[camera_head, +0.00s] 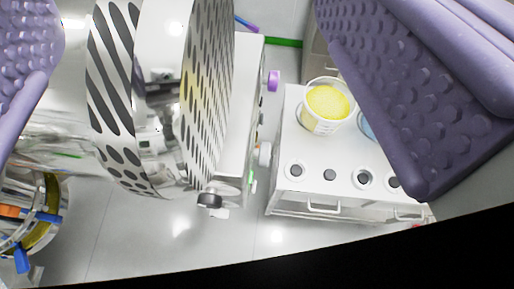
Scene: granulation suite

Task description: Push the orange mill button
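My gripper (215,172) shows as two purple, bumpy fingers, one at the left edge and one at the upper right. They are wide apart, with nothing held between them. Between them, farther off, stands a large shiny metal machine with a perforated drum (208,95); I cannot tell whether it is the mill. I cannot make out an orange button. An orange patch (10,211) shows on round equipment at the lower left.
A white cabinet (320,205) with several round holes in its top stands right of the machine. A white bucket of yellow material (328,103) stands on it. A blue item (366,125) is partly hidden by my right finger. Shiny grey floor (180,235) is clear below.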

